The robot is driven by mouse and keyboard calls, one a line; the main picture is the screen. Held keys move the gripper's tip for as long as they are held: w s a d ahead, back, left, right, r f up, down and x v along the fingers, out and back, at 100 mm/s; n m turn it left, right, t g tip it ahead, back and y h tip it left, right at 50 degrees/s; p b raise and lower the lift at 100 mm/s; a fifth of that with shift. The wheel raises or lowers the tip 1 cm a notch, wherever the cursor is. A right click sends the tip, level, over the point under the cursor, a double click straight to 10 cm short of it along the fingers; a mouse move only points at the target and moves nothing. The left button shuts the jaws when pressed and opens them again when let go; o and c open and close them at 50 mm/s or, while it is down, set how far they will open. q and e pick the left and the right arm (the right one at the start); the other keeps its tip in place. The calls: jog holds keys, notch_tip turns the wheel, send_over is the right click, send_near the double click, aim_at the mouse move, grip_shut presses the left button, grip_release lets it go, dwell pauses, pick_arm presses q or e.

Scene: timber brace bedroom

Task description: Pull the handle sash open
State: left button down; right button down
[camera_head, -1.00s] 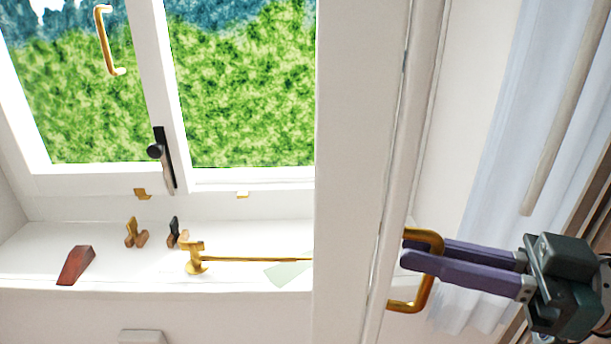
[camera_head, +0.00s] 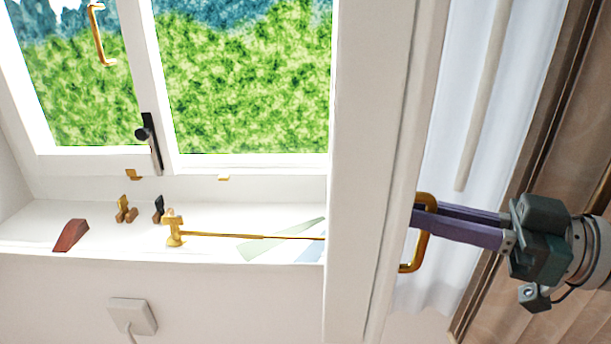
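The handle sash (camera_head: 372,140) stands swung open into the room, its pale frame seen nearly edge-on right of the window. Its gold bar handle (camera_head: 424,252) is on the right side of this frame. My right gripper (camera_head: 417,217) comes in from the right, its purple fingers close together at the upper part of the handle's bar. It looks shut on the bar; the fingertips are partly hidden. My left gripper is not in view.
The sill (camera_head: 210,215) holds a red wedge (camera_head: 71,235), small catches and a brass stay (camera_head: 235,236). A curtain (camera_head: 465,120) hangs behind the gripper.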

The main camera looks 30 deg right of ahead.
jog(key=c, duration=0.9)
grip_release()
jog(key=shift+s, duration=0.1)
jog(key=v, duration=1)
